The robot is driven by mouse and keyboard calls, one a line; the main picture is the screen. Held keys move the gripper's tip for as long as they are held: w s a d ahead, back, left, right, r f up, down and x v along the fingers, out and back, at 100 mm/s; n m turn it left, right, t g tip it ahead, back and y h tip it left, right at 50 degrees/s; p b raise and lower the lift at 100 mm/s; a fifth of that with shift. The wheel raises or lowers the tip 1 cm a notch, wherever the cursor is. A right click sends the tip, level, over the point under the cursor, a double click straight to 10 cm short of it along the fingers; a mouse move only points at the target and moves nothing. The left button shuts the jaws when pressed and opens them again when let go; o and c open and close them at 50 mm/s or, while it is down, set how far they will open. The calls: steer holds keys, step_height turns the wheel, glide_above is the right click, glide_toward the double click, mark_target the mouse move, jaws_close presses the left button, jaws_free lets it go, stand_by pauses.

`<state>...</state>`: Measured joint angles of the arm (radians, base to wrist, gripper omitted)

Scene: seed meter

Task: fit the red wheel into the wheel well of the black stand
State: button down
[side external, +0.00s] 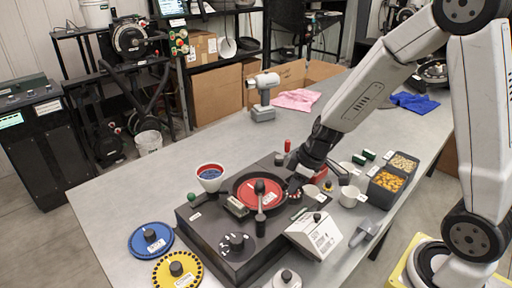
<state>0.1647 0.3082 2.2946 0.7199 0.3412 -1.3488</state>
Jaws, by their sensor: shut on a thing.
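The red wheel (247,192) lies in the round dark wheel well on top of the black stand (222,240), with a dark ring around it. It looks about level; whether it is fully seated I cannot tell. A dark knob and post stand in front of its middle. My gripper (298,182) is low at the right edge of the well, beside the wheel. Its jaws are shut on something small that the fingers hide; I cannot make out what.
A blue wheel (138,244) and a yellow wheel (163,272) lie left of the stand. A funnel of blue seeds (210,173) is at its back left. A white box (322,240), cups (349,196) and seed bins (384,187) crowd the right. The table's back left is clear.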

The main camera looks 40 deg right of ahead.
steer(key=shift+f, duration=0.15)
steer(key=shift+c, duration=2.2)
jaws_free()
steer(key=shift+r, duration=3.05)
steer(key=shift+f, duration=0.1)
steer(key=shift+f, duration=2)
steer(key=shift+r, duration=0.15)
